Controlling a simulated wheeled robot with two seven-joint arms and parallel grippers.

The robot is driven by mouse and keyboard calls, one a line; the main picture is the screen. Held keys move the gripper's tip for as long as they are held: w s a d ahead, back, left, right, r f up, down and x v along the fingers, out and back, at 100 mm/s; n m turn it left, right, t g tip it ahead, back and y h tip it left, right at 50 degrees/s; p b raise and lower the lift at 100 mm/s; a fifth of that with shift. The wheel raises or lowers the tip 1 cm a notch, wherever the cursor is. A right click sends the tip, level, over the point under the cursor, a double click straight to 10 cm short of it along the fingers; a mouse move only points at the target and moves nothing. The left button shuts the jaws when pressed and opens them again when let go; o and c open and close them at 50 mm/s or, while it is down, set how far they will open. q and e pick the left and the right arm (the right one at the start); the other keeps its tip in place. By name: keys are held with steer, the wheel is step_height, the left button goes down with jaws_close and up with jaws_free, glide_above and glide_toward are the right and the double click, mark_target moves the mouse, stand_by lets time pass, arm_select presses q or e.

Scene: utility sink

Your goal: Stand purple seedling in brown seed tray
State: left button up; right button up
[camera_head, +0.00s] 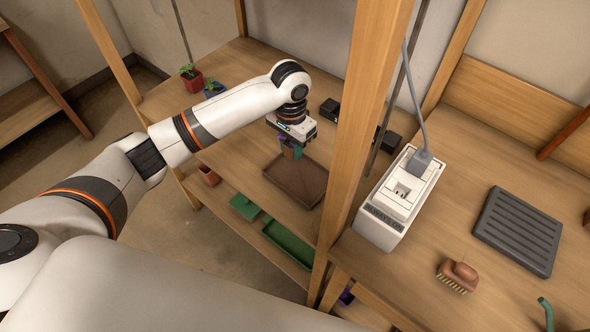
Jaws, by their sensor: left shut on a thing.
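My left gripper (291,149) points down over the brown seed tray (306,194), near the tray's back edge. It is shut on the purple seedling (298,152), which shows only as a small purple and green patch below the gripper and is mostly hidden by it. I cannot tell whether the seedling touches the tray. The tray lies on the wooden shelf, left of the upright post, and its visible part looks empty. My right gripper is not in view.
A wooden post (363,120) stands just right of the tray. Red (192,84) and blue (213,92) potted seedlings stand at the back left. Black boxes (331,109) lie behind the tray. A green tray (288,244) sits lower. A white power unit (385,220) stands right.

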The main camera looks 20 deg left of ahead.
mark_target(290, 142)
arm_select(q)
steer(key=f, duration=0.3)
steer(key=shift+w+a+f, duration=0.1)
steer(key=shift+a+f, duration=0.1)
steer(key=shift+f, duration=2.1)
steer(key=o, duration=1)
steer(key=shift+r, duration=0.1)
step_height(290, 142, up, 12)
steer(key=shift+r, duration=0.1)
steer(key=shift+d, duration=0.1)
